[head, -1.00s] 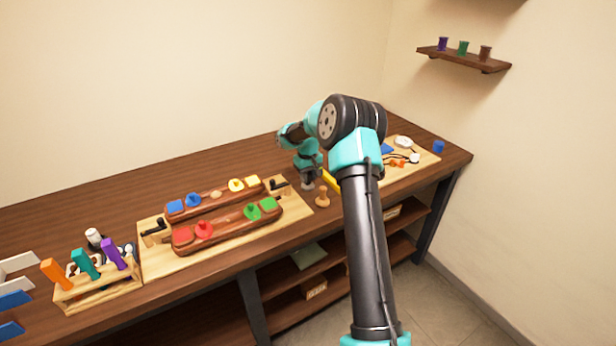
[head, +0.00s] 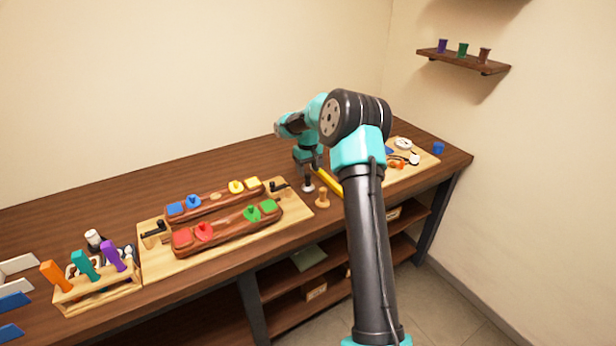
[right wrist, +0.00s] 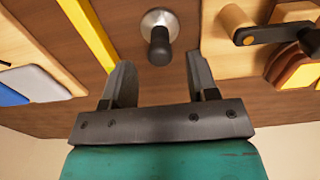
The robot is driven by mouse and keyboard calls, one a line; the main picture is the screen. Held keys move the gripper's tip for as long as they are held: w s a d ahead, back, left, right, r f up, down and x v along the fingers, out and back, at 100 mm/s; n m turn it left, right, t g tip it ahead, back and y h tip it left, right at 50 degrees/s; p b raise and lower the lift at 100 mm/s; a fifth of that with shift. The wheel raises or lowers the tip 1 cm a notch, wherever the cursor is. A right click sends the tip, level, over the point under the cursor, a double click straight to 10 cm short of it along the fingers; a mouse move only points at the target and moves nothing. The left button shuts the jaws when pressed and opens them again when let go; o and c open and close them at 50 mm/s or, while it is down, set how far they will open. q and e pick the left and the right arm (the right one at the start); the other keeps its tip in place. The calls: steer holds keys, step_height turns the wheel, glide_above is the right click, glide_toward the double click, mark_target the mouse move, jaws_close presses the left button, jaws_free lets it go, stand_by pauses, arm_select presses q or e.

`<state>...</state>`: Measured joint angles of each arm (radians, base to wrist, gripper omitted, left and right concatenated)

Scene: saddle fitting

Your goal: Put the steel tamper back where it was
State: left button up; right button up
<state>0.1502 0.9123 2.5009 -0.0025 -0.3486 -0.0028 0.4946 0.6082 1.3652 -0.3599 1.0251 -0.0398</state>
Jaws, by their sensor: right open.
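The steel tamper (head: 308,185), with a round steel base and a dark handle, stands upright on the bare brown bench between the clamp board and the yellow bar. In the right wrist view the tamper (right wrist: 158,38) shows its handle pointing toward the camera. My right gripper (head: 311,168) is just above it. The right wrist view shows the fingers (right wrist: 159,72) apart, with the tamper lying just beyond the fingertips and nothing held. My left gripper is not in view.
A wooden knob tool (head: 322,198) stands close to the tamper. A yellow bar (head: 332,184) lies to its right. The clamp board (head: 158,262) holds two brown pieces with coloured blocks. A tool rack (head: 98,289) is at the left. The bench behind is clear.

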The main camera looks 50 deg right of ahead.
mark_target(308, 174)
step_height(308, 174, up, 8)
